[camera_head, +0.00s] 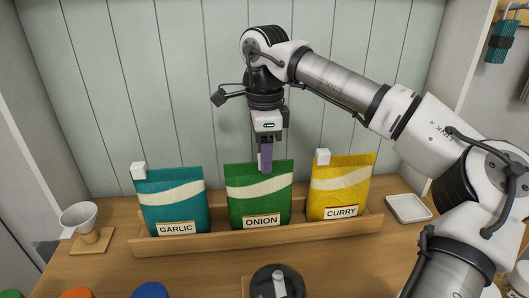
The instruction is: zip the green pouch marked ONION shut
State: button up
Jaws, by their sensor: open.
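The green pouch (240,208) marked ONION stands upright in the middle of a wooden rack, between the two other pouches. My gripper (265,169) points straight down at its top edge, near the middle of its width. The fingers are open, though from this side they overlap into one purplish shape. A small pale bit shows beside the fingertips; I cannot tell if it is the pouch's zip slider. The fingers hide that part of the top edge, and I cannot tell whether they touch the pouch.
A teal GARLIC pouch (172,200) stands left and a yellow CURRY pouch (340,186) right, each with a white slider at its top left. The wooden rack (215,240) holds them. A white cup (80,219) is left, a white dish (408,208) right, a dark lidded jar (262,284) in front.

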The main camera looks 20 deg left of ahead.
jog(key=shift+f, duration=0.25)
grip_shut()
